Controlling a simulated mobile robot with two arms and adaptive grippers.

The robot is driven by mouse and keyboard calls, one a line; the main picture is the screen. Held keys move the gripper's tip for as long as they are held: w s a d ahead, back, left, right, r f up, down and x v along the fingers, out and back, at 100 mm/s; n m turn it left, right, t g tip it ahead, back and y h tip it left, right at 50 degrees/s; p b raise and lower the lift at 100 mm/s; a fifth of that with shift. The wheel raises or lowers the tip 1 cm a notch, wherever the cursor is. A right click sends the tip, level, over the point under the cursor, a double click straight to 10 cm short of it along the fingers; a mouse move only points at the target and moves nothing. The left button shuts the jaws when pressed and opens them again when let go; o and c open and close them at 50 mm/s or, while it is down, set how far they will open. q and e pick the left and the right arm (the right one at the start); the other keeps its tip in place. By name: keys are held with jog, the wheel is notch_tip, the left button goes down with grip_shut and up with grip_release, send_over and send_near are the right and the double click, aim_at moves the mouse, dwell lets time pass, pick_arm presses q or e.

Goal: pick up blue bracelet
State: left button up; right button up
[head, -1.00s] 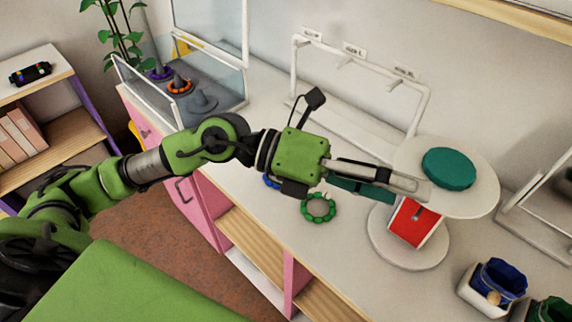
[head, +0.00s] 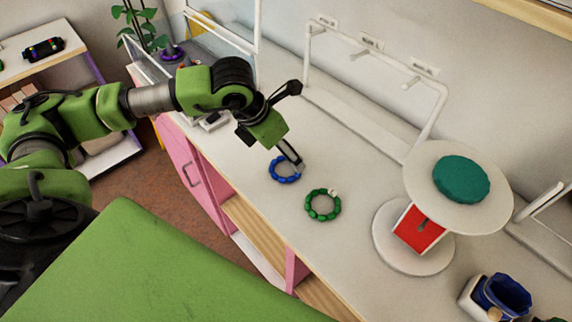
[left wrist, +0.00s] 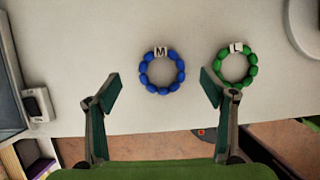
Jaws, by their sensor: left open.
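The blue bracelet (head: 284,170) is a ring of blue beads lying flat on the white counter. My left gripper (head: 293,160) points down over the counter, beside and above the blue bracelet. In the left wrist view, my left gripper (left wrist: 160,93) has its fingers spread wide and empty, with the bracelet ahead between the lines of the fingertips. The tips look apart from the beads. My right gripper is not in view.
A green bracelet (head: 322,205) marked L lies just right of the blue one, close to one finger's line. A round white stand (head: 412,240) with a green disc (head: 461,179) stands farther right. A white rack (head: 436,112) is behind. The counter's front edge is near.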

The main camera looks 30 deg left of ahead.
aim_at(290, 167)
pick_arm(q)
jog(key=shift+w+f, duration=0.1)
jog(key=shift+f, duration=0.25)
jog(key=p+x, duration=0.1)
jog(key=x, duration=0.2)
jog(key=p+x, duration=0.1)
jog(key=x, duration=0.1)
jog(key=shift+w+d+r+p, duration=0.15)
jog(key=shift+d+p, duration=0.1)
jog(key=shift+p, duration=0.05)
jog(key=shift+w+f, duration=0.1)
jog(key=shift+f, duration=0.2)
jog(key=c, duration=1.1)
